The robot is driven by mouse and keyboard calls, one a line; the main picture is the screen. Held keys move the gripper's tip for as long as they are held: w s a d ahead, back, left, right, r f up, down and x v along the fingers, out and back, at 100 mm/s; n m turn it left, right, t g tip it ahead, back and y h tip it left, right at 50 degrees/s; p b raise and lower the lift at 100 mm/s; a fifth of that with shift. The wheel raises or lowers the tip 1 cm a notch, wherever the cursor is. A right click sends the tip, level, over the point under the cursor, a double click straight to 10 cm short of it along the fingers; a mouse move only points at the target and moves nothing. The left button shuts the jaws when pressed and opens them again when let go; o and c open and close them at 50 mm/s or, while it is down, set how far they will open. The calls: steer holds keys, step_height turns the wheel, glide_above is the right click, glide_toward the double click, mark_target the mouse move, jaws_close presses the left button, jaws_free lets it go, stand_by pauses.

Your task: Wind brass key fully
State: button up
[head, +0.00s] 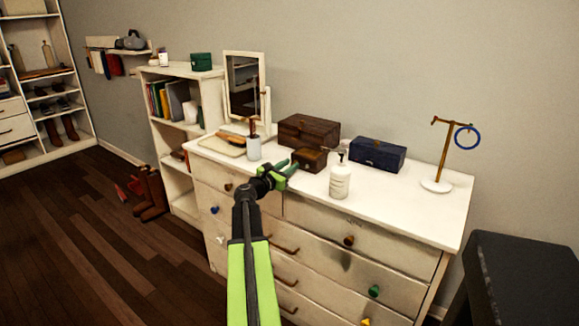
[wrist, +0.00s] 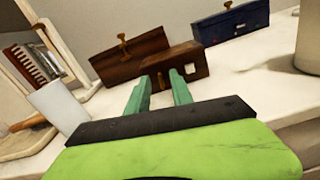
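A small dark brown wooden box (head: 312,156) stands on the white dresser top, in front of a larger brown box. In the wrist view, the small box (wrist: 188,57) has a pale square on its front face. A small brownish shape, possibly the brass key (wrist: 160,82), shows at the box front between my fingers; it is too small and dark to be sure. My gripper (head: 290,168) reaches over the dresser's front edge to the small box. In the wrist view my gripper (wrist: 160,90) has its green fingers apart, pointing at the box front; contact cannot be told.
The larger brown box (head: 308,129) and a blue box (head: 377,154) stand behind. A white pump bottle (head: 340,180) is close on the right, a cup with a brush (head: 254,148) on the left. A mirror (head: 245,88) and a jewellery stand (head: 437,185) flank them.

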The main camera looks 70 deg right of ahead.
steer(key=v, duration=1.6)
steer(key=shift+w, duration=0.1)
step_height(320, 180, up, 6)
steer(key=s+d+t+y+p, duration=0.15)
steer(key=y+p, duration=0.25)
steer(key=p, duration=1.1)
steer(key=b+x, duration=0.2)
steer(key=x, duration=0.3)
steer(key=b+x, duration=0.2)
steer(key=x, duration=0.4)
steer(key=b+x, duration=0.2)
steer(key=x, duration=0.4)
steer(key=shift+w+d, duration=0.1)
steer(key=shift+w, duration=0.15)
